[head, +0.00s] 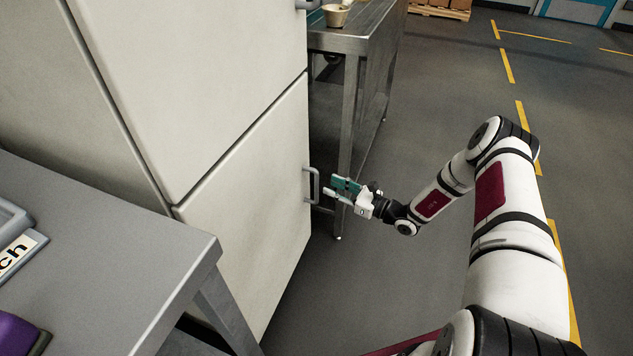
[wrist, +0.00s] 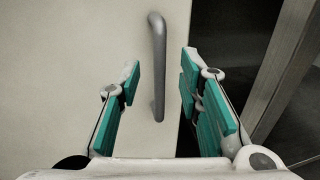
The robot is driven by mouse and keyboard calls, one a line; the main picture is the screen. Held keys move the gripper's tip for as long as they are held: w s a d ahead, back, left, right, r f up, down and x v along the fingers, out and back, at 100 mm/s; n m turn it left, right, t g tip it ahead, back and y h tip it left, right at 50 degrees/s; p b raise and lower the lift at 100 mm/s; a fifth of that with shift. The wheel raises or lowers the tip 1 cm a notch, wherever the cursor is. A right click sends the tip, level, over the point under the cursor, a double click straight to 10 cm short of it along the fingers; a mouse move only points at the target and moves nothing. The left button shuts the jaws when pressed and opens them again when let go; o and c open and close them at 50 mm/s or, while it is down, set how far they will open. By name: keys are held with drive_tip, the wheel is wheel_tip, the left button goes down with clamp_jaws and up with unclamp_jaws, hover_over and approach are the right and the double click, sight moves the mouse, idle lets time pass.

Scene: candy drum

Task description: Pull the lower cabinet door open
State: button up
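The lower cabinet door (head: 245,205) is a pale off-white panel and looks closed, its edge in line with the upper door. Its grey bar handle (head: 313,186) stands upright near the right edge. In the wrist view the handle (wrist: 157,65) lies ahead between the two fingers, slightly nearer the left one in the picture. My gripper (head: 335,187) is open just right of the handle, teal pads facing each other with a clear gap. In the wrist view my gripper (wrist: 158,90) shows no pad touching the handle.
A metal table (head: 352,45) with a small bowl (head: 336,15) stands behind the cabinet, its leg (head: 347,150) close behind my gripper. A grey table (head: 110,260) stands at the front left. The floor (head: 400,290) right of the lower door is open.

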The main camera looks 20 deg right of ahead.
sight(317, 179)
drive_tip(key=b+x, duration=0.1)
drive_tip(key=x, duration=0.6)
clamp_jaws()
